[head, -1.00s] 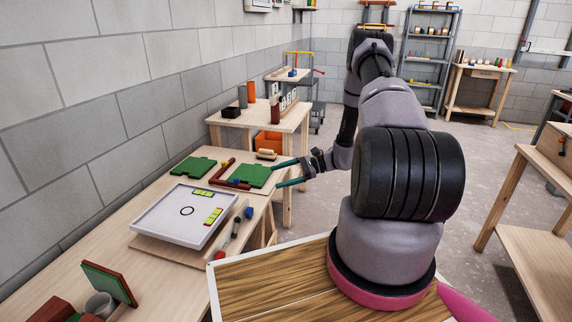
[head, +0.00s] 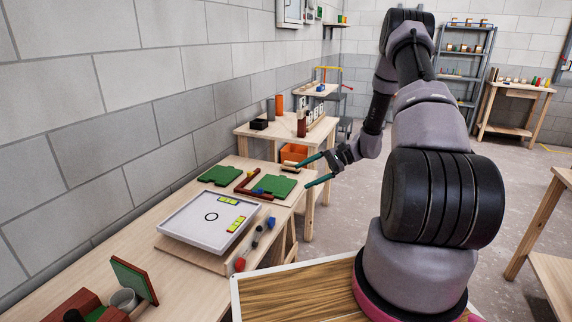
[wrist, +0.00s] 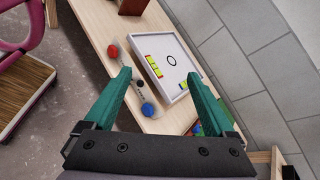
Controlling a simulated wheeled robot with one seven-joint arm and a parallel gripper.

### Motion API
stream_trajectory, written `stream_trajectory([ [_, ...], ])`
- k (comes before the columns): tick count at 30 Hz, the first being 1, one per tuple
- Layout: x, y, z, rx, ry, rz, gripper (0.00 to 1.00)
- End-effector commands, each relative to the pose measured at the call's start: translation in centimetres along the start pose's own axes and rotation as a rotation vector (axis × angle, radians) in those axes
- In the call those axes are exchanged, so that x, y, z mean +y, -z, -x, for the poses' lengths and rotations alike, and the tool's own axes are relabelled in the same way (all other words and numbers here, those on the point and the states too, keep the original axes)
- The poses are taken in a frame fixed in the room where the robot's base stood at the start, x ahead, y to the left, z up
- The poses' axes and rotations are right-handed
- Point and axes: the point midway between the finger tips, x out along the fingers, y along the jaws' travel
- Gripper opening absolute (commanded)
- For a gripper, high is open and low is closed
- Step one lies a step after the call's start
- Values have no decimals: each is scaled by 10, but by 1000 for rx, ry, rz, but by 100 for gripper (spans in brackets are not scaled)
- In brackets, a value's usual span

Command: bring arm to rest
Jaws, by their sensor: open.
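My gripper (head: 313,170) has two green fingers and is open and empty. In the head view it hangs in the air past the right edge of the workbench, beside the green board pieces. In the wrist view my gripper (wrist: 165,95) has its fingers wide apart, with the bench seen below and beyond them. My arm reaches out and bends down to the left.
The workbench (head: 180,285) along the wall holds a white tray (head: 180,228), green pieces (head: 273,186) with dark red bars, and a grey cup (head: 124,299). A farther table (head: 270,132) holds small blocks. Open floor (head: 345,225) lies right of the bench.

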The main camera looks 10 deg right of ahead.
Motion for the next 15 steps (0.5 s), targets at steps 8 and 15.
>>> stream_trajectory([
  [8, -20, -42, 12, 55, -87, 76, 89],
  [15, -44, -134, 36, 200, -262, 240, 89],
])
